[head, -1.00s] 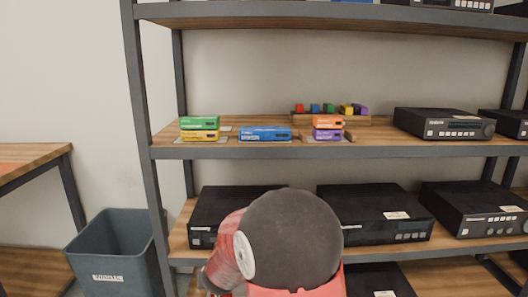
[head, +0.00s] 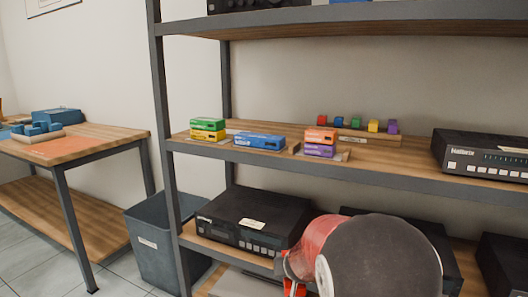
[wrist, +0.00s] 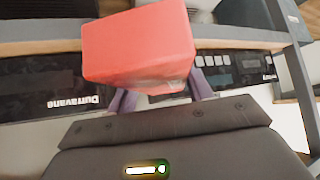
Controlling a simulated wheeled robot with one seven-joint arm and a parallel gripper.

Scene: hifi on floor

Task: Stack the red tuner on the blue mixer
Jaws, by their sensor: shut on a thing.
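The red tuner (wrist: 138,42) is a plain red box held between the fingers of my gripper (wrist: 160,92) in the wrist view. My gripper is shut on it, and the tuner hides the fingertips. The blue mixer (head: 260,141) is a flat blue box lying on the middle shelf in the head view, with nothing on top of it. My arm covers the lower right of the head view, below that shelf, and my gripper is mostly hidden there. The mixer does not show clearly in the wrist view.
Left of the mixer, a green box (head: 207,124) sits on a yellow box (head: 207,135). Right of it, an orange box (head: 321,135) sits on a purple box (head: 319,151). Small coloured blocks stand behind. A black device (head: 253,220) is below, and a bin (head: 150,245) stands left.

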